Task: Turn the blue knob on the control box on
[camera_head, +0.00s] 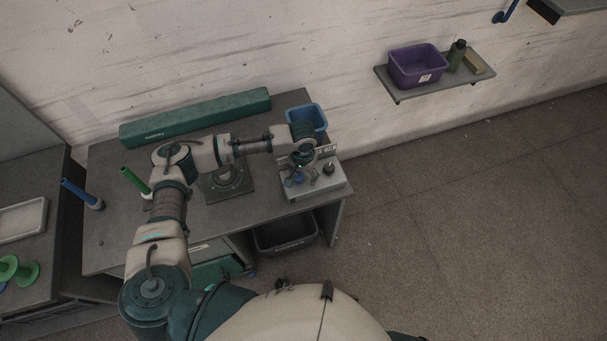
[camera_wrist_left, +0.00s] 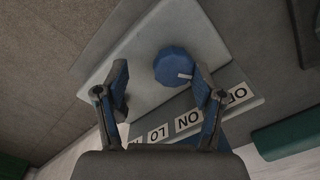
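The control box (camera_head: 318,189) is a light grey box with a sloped label panel, on the right end of the dark table. In the left wrist view its top (camera_wrist_left: 150,45) carries the round blue knob (camera_wrist_left: 175,66), with a white pointer mark toward the lower right. Labels beside it read ON and LO, and another is partly hidden by a finger. My left gripper (camera_head: 298,174) is over the box. In the left wrist view my left gripper (camera_wrist_left: 160,78) is open, the knob appearing between its fingers, nearer the right one. I cannot tell the height gap. My right gripper is out of view.
A dark knob (camera_head: 329,168) stands on the box's right side. A blue bin (camera_head: 308,117) is behind the box. A long green case (camera_head: 195,117) lies along the table's back. A black bin (camera_head: 286,236) sits below. A purple bin (camera_head: 417,66) is on a wall shelf.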

